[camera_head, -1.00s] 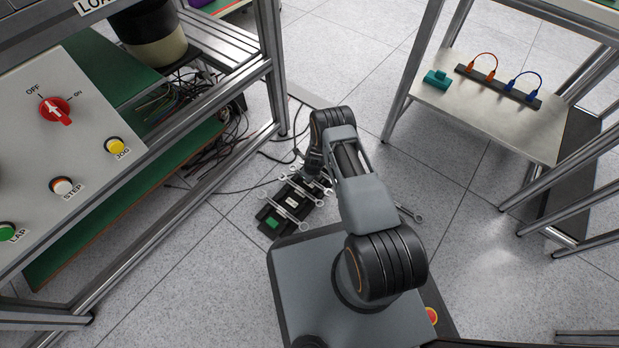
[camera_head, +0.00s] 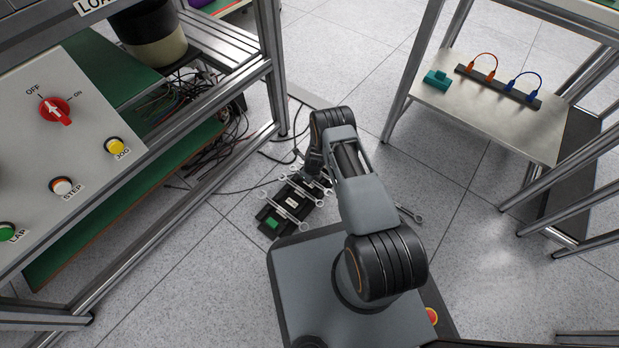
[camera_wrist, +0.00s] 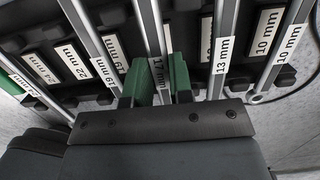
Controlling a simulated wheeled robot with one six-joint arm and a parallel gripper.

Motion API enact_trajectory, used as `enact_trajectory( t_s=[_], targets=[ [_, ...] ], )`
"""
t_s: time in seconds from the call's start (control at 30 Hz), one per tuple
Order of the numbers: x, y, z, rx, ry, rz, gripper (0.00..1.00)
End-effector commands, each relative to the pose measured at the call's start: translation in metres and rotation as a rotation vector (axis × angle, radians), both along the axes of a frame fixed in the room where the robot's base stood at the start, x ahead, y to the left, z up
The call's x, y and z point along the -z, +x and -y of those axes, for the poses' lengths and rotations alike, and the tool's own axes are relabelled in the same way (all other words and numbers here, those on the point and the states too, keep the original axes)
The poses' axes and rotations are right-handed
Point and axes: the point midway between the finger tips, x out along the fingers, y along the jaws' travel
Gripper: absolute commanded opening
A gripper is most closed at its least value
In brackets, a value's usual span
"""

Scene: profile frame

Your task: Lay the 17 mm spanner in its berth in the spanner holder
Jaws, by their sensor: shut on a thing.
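The 17 mm spanner (camera_wrist: 152,35) is between the green fingers of my gripper (camera_wrist: 160,82), which is shut on its shank at the 17 mm tag. It lies along the black spanner holder (camera_wrist: 185,28), between the 19 mm spanner (camera_wrist: 92,42) and the 13 mm spanner (camera_wrist: 224,40), over a partly covered berth label. I cannot tell whether it touches the berth floor. In the head view the holder (camera_head: 268,212) lies on the floor, and my arm hides the grasp.
The 10 mm spanner (camera_wrist: 290,45) lies to the right in the holder. Another spanner (camera_head: 411,216) lies on the floor right of my arm. A bench frame with cables (camera_head: 235,125) stands left, and a metal shelf (camera_head: 470,110) stands right.

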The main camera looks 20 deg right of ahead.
Motion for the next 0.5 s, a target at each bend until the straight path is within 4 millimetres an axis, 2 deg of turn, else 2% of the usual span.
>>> enact_trajectory(
  t_s=[0.5],
  targets=[
    [0.0062,0.0002,0.0000,0.000,0.000,0.000,0.00]
  ],
)
